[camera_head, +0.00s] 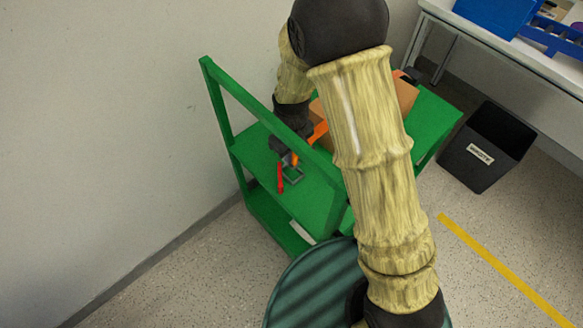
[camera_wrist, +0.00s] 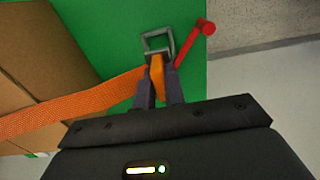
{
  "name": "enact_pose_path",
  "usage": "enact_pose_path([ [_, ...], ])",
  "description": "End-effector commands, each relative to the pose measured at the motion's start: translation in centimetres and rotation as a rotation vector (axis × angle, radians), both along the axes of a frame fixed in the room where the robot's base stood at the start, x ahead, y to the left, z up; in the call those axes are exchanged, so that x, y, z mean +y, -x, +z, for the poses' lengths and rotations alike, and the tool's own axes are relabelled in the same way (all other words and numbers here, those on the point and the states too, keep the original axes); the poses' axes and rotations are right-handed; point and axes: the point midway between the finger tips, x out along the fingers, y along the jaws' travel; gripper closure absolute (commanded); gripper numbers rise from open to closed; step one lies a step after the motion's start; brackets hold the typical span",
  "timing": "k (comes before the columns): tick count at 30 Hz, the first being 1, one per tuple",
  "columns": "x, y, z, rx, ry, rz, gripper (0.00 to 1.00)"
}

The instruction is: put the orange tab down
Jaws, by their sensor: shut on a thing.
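The orange tab (camera_wrist: 157,76) is gripped between the two fingers of my gripper (camera_wrist: 159,80) in the wrist view. It shows as a small orange patch in the head view (camera_head: 294,159). A grey metal buckle frame (camera_wrist: 157,36) sits just beyond the fingertips, over the green surface. An orange strap (camera_wrist: 70,113) runs in from the left and passes out of sight at the fingers. I cannot tell whether it joins the tab. A red lever (camera_wrist: 206,28) lies right of the buckle. In the head view my gripper (camera_head: 287,150) is low over the cart.
The green cart (camera_head: 232,105) has a raised frame close to my arm and a lower shelf. Cardboard boxes (camera_wrist: 20,70) stand on it beside the strap. A black waste bin (camera_head: 490,125) is on the floor at right. A wall is at left.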

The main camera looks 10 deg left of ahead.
Motion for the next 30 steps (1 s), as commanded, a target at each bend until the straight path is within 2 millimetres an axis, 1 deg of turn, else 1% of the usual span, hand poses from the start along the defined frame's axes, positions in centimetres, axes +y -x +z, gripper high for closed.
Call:
enact_pose_path([
  [1,0.0,0.1,-1.3,0.003,0.002,0.001,1.00],
  [4,0.0,0.0,-2.3,0.000,0.000,0.000,1.00],
  [14,0.0,0.0,-2.5,-0.001,-0.001,0.000,1.00],
  [17,0.0,0.0,-3.4,0.001,0.001,0.000,1.00],
  [21,0.0,0.0,-5.5,0.002,0.001,0.001,1.00],
  [23,0.0,0.0,-6.1,0.001,0.000,0.000,1.00],
  [30,0.0,0.0,-6.2,-0.001,-0.001,0.000,1.00],
])
